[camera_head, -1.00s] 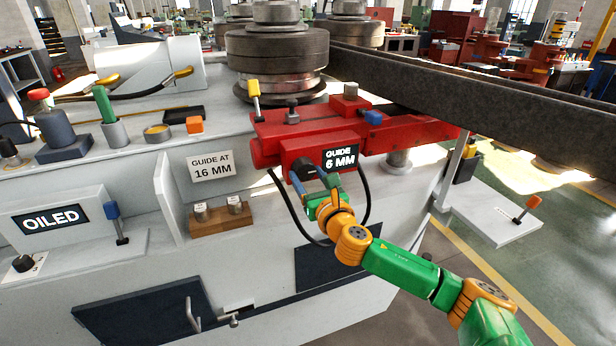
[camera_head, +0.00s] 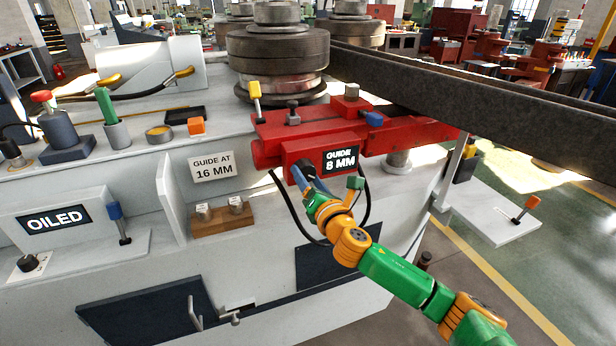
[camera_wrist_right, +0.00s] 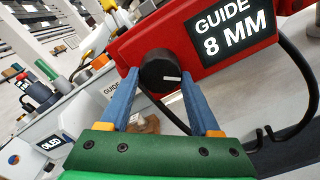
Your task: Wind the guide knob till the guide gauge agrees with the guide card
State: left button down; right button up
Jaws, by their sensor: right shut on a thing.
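The guide gauge (camera_head: 340,160) is a dark plate on the red guide block and reads "GUIDE 8 MM"; it also shows in the right wrist view (camera_wrist_right: 234,33). The guide card (camera_head: 212,167) is a white plate on the machine front and reads "GUIDE AT 16 MM". The guide knob (camera_wrist_right: 160,71) is black with a white mark, below and left of the gauge. My right gripper (camera_head: 305,173) is shut on the knob, with a blue finger on either side of it, also in the right wrist view (camera_wrist_right: 157,80). My left gripper is not in view.
A heavy dark beam (camera_head: 450,90) runs above and right of the red block (camera_head: 390,135). A black cable loop (camera_head: 290,215) hangs around my right wrist. A wooden block (camera_head: 222,220) with two metal pieces sits on a ledge to the left.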

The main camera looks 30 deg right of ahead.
jog(key=m, duration=0.3)
jog(key=shift+r+m, duration=0.15)
jog(key=shift+m, duration=0.25)
jog(key=m+p, duration=0.1)
jog(key=m, duration=0.2)
jog(key=shift+m, duration=0.3)
jog(key=m, duration=0.3)
jog(key=shift+r+m+p, duration=0.1)
jog(key=shift+m+p, duration=0.2)
jog(key=shift+p, duration=0.1)
jog(key=shift+m+p, duration=0.35)
jog(key=shift+m, duration=1.55)
jog(key=o, duration=1.4)
jog(key=shift+c, duration=0.2)
